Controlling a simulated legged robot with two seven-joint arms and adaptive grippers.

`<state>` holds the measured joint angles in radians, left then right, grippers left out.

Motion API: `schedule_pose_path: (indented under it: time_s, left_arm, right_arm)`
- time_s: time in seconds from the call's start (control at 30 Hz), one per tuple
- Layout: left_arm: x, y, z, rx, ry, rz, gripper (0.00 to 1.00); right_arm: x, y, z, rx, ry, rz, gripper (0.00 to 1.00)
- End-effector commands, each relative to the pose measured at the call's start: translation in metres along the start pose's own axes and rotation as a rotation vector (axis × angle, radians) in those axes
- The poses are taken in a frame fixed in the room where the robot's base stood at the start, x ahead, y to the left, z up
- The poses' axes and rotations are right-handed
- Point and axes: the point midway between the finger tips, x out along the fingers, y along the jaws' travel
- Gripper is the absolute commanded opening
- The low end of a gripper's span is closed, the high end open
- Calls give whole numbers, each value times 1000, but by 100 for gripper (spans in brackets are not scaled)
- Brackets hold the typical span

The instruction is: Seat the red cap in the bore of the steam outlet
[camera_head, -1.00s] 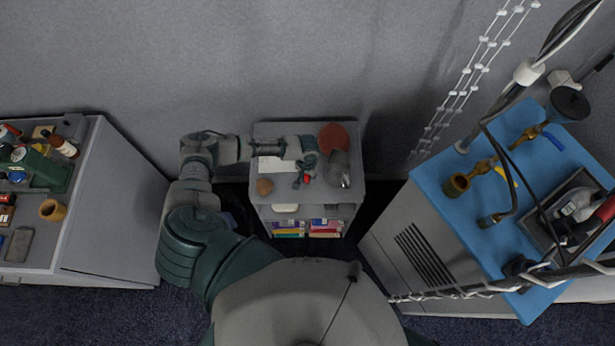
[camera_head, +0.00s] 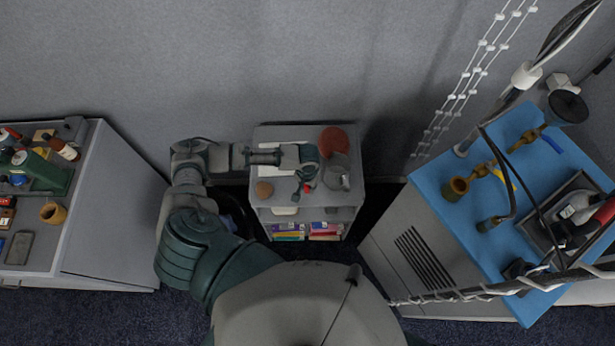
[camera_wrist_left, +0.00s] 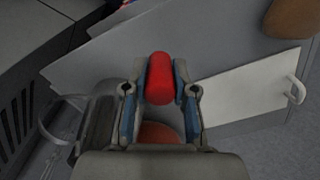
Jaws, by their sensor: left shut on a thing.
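The red cap (camera_wrist_left: 158,78) is held between the two blue-padded fingers of my left gripper (camera_wrist_left: 160,80) in the left wrist view. In the head view my left gripper (camera_head: 306,186) is over the small grey cabinet, with a bit of the red cap (camera_head: 309,188) showing at its fingertips. Whether the cap touches the cabinet top cannot be told. A brass fitting with a round open mouth (camera_head: 455,188) stands on the blue-topped unit at right; it may be the steam outlet, but I cannot be sure. My right gripper is not in view.
The small grey cabinet (camera_head: 345,198) holds a red-brown disc (camera_head: 333,139), a clear jar (camera_head: 338,177) and a brown lump (camera_head: 264,189). The blue top (camera_head: 440,172) carries cables, brass valves and a dark tray (camera_head: 545,232). A cluttered cabinet (camera_head: 105,220) stands at left.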

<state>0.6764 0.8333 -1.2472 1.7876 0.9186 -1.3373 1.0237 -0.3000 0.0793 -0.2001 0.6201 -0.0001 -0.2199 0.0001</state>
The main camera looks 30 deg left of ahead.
Motion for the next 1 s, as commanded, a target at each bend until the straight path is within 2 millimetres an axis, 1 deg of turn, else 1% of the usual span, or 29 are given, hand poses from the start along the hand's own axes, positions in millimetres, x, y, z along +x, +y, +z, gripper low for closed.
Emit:
schedule_pose_path:
  time_s: [0.03, 0.1, 0.2, 0.3, 0.43, 0.53, 0.63, 0.73, 0.8, 0.87, 0.97, 1.0]
  left_arm:
    - [-1, 6, 14, 4, -3, 3, 5]
    - [-3, 15, 32, 5, -3, 3, 5]
    - [-5, 27, 56, 5, -3, 3, 5]
    - [-7, 36, 76, 3, -2, 3, 5]
    - [-9, 44, 94, 2, -2, 1, 5]
    - [-10, 47, 101, 0, -1, 0, 5]
    - [-10, 49, 104, 0, -1, 0, 5]
    - [-14, 49, 99, 0, 3, -2, 5]
    - [-21, 49, 86, 3, 6, -7, 5]
    - [-32, 48, 68, 8, 10, -14, 5]
    - [-62, 46, 30, 17, 14, -26, 5]
    - [-78, 46, 14, 24, 14, -28, 5]
  right_arm:
    - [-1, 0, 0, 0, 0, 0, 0]
    - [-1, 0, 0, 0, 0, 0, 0]
    - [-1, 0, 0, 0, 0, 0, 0]
    - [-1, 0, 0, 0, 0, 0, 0]
    - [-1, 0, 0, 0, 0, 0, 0]
    - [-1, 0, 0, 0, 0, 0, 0]
    - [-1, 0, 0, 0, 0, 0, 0]
    - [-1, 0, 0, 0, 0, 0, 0]
    - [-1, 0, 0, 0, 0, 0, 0]
    - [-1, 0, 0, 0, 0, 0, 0]
    - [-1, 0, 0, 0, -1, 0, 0]
    - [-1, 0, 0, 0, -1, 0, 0]
